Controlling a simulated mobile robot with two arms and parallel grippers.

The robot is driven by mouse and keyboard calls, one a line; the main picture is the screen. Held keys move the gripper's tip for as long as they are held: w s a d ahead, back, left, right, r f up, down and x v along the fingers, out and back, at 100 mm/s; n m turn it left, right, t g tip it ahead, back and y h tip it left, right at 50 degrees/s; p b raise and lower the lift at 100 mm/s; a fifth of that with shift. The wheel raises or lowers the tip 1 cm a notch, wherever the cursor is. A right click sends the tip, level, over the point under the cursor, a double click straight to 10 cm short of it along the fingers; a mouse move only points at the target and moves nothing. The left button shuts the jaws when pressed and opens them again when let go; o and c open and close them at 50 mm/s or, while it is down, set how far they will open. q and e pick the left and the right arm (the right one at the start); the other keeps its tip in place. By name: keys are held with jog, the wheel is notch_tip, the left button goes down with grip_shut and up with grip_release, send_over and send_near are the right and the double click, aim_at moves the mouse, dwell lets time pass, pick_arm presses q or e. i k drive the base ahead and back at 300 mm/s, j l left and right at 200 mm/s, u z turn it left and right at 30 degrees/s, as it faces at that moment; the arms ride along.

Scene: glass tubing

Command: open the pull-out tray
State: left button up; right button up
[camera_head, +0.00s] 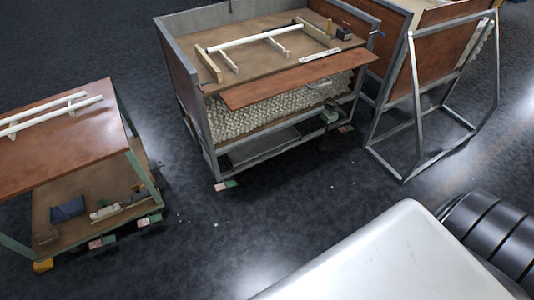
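A metal-framed bench (208,135) stands at the top middle of the head view. Below its brown top, a layer of pale, bumpy, closely packed pieces (262,112) shows, probably tube ends. A brown strip (285,122) runs under this layer. A reddish-brown board (300,77) slants along the bench's front edge above the layer. I cannot clearly tell which part is the pull-out tray or how far out it is. Neither of my grippers is in view.
A table (60,150) with white tubes and a lower shelf stands at the left. A slanted metal frame (415,130) with brown panels stands at the right. Dark floor (250,220) is clear in front of the bench. Parts of my own body appear to fill the lower right.

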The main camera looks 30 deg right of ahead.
aim_at(241, 155)
jog(key=i+l, duration=0.2)
jog(key=l, duration=0.2)
jog(key=i+l, duration=0.45)
jog(key=l, duration=0.3)
